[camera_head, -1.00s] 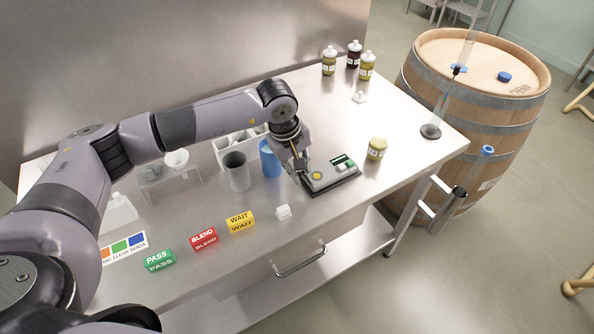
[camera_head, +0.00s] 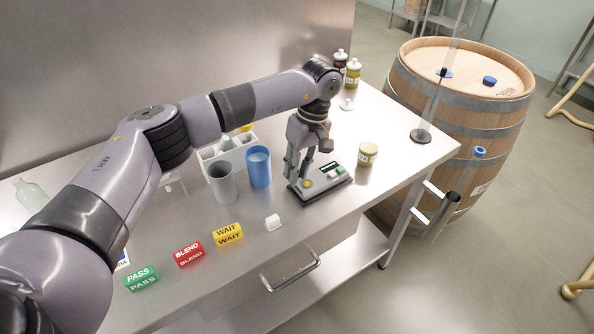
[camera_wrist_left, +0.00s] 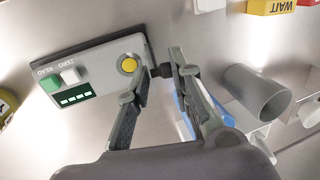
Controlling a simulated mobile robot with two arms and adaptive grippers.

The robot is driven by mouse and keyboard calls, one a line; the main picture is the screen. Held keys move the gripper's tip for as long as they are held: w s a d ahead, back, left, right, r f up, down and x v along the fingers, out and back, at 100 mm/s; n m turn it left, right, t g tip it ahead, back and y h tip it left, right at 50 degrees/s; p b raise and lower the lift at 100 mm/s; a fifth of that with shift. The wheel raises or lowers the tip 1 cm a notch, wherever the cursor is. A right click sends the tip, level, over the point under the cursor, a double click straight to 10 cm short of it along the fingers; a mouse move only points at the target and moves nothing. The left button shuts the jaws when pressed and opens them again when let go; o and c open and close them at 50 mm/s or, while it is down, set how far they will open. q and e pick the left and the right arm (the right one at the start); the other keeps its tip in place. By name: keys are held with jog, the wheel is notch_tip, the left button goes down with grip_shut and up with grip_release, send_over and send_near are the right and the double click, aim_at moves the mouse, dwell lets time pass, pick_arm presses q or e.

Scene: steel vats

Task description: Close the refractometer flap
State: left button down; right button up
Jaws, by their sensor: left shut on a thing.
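The refractometer (camera_head: 322,187) is a low grey box on a dark base, on the steel table. It has a green display, a green and a white button, and a round yellow spot that shows uncovered. My left gripper (camera_head: 299,178) comes down at its left end, beside the yellow spot. The fingers hide most of the flap. My right gripper is out of view.
A grey cup (camera_head: 222,184) and a blue cup (camera_head: 258,168) stand just left of the gripper. A yellow-green jar (camera_head: 368,154) stands to the right. A small white block (camera_head: 273,222) and the WAIT sign (camera_head: 228,234) lie in front. A barrel (camera_head: 455,130) stands past the table.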

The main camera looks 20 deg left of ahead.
pick_arm(q)
jog(key=c, duration=1.5)
grip_release()
jog(key=v, duration=1.2)
